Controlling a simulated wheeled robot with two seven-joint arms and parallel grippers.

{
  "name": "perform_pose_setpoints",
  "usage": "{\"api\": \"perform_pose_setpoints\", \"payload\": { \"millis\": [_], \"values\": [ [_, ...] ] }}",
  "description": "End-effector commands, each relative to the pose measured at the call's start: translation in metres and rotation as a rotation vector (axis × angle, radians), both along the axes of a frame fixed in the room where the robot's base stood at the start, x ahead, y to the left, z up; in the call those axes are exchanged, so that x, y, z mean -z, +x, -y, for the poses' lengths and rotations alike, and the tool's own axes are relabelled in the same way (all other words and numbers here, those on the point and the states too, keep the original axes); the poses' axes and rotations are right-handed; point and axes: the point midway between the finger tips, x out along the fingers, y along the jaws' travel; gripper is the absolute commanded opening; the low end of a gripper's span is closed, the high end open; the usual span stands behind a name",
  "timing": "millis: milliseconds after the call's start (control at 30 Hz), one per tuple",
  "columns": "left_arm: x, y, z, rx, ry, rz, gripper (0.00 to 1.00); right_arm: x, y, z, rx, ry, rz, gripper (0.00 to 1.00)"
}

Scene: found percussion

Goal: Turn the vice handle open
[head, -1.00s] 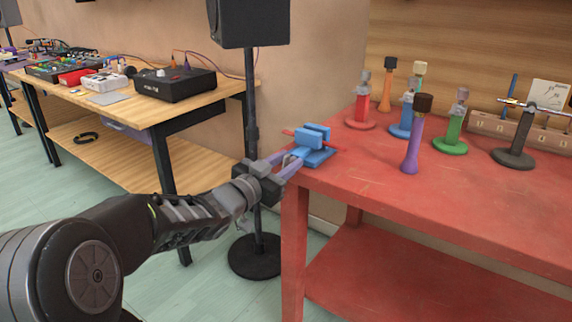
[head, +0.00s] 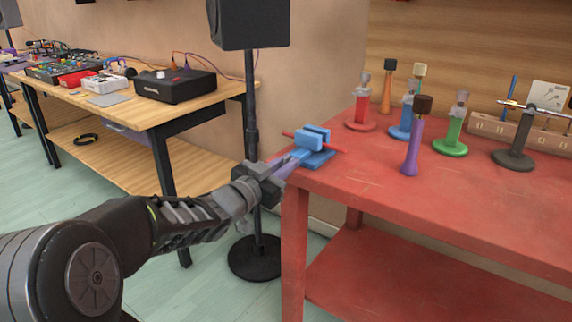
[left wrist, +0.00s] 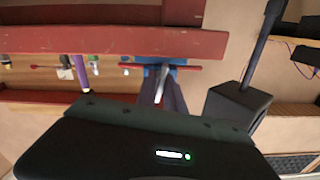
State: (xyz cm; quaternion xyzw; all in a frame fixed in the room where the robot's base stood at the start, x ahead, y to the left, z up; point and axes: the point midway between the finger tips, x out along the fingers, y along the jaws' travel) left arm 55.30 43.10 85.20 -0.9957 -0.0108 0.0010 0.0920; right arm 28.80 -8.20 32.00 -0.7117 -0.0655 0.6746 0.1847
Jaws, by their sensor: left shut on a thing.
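The blue vice (head: 317,158) sits at the near left corner of the red workbench (head: 400,205), with a red bar (head: 335,147) through it. The fingers hide part of the handle in the head view. My right gripper is not in view.
A speaker on a black pole (head: 251,110) stands close behind my left wrist. A wooden table (head: 150,110) with devices is at the left. The bench's front middle is clear.

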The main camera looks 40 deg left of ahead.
Motion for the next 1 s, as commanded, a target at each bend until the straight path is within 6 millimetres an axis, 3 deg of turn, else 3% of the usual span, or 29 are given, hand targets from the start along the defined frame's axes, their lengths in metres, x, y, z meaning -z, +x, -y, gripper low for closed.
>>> {"api": "perform_pose_setpoints", "payload": {
  "millis": [467,1000],
  "values": [
    [-0.004,0.000,0.000,0.002,-0.149,0.001,0.00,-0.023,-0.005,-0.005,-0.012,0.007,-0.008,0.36],
    [-0.003,0.000,-0.002,0.000,-0.623,0.010,0.00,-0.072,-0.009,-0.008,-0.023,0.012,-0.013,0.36]
  ]
}}
